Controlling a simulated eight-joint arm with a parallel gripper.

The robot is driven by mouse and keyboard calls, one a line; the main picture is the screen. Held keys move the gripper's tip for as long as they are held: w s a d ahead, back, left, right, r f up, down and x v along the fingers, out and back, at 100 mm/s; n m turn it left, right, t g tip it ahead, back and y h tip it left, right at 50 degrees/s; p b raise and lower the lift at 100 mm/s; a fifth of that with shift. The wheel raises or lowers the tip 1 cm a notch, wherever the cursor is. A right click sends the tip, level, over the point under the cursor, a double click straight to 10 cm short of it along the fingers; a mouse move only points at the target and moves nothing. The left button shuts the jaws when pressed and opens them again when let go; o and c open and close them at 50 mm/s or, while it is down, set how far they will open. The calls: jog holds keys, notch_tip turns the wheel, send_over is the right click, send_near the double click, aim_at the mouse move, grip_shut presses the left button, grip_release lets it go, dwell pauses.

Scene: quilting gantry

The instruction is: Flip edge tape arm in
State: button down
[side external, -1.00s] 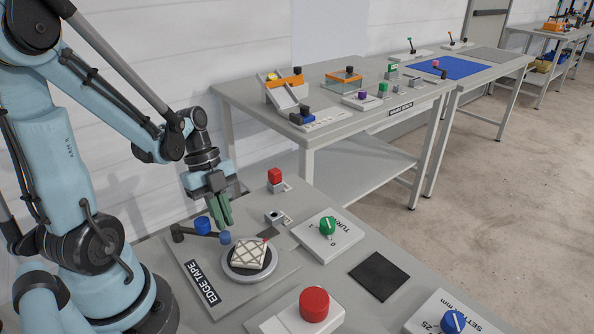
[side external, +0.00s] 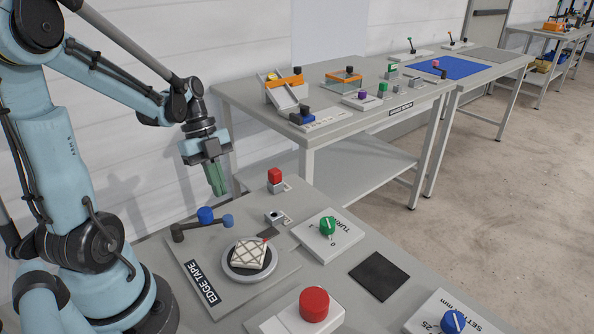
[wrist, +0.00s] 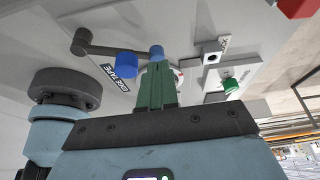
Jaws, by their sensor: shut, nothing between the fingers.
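The edge tape arm (side external: 192,228) is a dark bar on the plate labelled EDGE TAPE (side external: 200,282). Its dark pivot is at the left, a blue knob (side external: 205,214) stands on it, and a smaller blue end piece (side external: 227,221) is at its right end. The bar points right, behind the round turntable (side external: 228,268) with a quilted white block (side external: 250,254), and apart from both. My gripper (side external: 219,193) is shut and empty, raised above and behind the arm. In the wrist view its green fingers (wrist: 157,68) partly overlap the blue end piece; contact cannot be told there.
A green TURN dial (side external: 327,226), a large red button (side external: 314,304) and a blue dial (side external: 453,321) lie farther right. A dark mat (side external: 379,276) is clear.

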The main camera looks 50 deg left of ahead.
aim_at(204, 220)
jog(key=s+a+r, duration=0.1)
jog(key=a+r, duration=0.4)
jog(key=a, duration=0.2)
jog(key=x, duration=0.9)
jog(key=shift+f, duration=0.4)
jog(key=d, duration=0.2)
jog(key=shift+w+d, duration=0.1)
jog(key=shift+d, duration=0.9)
